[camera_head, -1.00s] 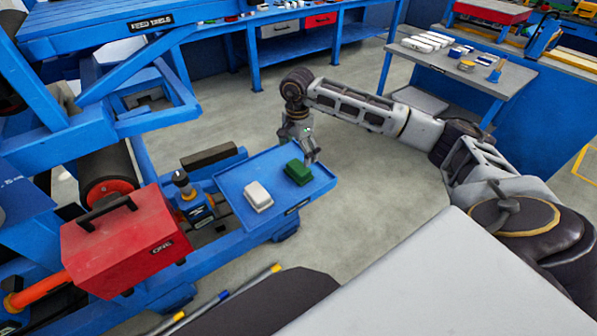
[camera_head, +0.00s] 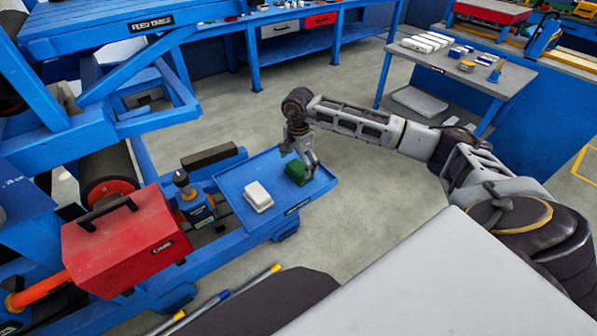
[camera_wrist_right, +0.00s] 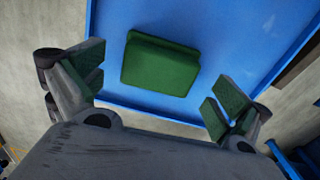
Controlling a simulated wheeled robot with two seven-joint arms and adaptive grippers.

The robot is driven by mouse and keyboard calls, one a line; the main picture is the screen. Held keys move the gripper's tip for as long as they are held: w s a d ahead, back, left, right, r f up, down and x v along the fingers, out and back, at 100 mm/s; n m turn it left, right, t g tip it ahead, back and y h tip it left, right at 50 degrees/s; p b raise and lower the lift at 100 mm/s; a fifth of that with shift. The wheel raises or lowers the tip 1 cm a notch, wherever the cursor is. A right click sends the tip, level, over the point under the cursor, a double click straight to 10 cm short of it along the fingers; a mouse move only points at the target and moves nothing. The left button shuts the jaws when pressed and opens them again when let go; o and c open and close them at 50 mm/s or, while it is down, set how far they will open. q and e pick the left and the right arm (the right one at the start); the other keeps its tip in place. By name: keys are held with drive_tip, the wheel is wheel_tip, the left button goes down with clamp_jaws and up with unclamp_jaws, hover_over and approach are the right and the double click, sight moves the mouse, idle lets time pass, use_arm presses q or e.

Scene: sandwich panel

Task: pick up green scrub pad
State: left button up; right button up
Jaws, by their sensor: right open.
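The green scrub pad (camera_head: 296,172) lies on the blue tray (camera_head: 237,196) near its far right corner. In the right wrist view the pad (camera_wrist_right: 160,66) lies on the tray's blue surface, ahead of and between the open fingers. My right gripper (camera_head: 299,157) is over the pad, fingers pointing down and partly hiding it. In the right wrist view the right gripper (camera_wrist_right: 162,88) is open, with its finger pads wide apart and nothing between them in its grip. My left gripper is not in view.
A white block-shaped pad (camera_head: 258,196) lies on the same tray, left of the green one. A red box with a handle (camera_head: 126,243) and a blue machine part (camera_head: 194,202) stand left of the tray. Open floor (camera_head: 375,200) lies to the right.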

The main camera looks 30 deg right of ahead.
sight(299, 167)
wheel_tip(299, 167, down, 2)
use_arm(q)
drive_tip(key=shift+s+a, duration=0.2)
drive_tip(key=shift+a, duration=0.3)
use_arm(e)
drive_tip(key=shift+f, duration=0.55)
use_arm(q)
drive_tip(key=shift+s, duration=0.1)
use_arm(e)
drive_tip(key=shift+c, duration=0.4)
drive_tip(key=c, duration=0.5)
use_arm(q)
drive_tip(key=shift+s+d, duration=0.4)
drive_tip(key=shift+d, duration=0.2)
use_arm(e)
drive_tip(key=shift+s, duration=0.1)
drive_tip(key=c, duration=0.5)
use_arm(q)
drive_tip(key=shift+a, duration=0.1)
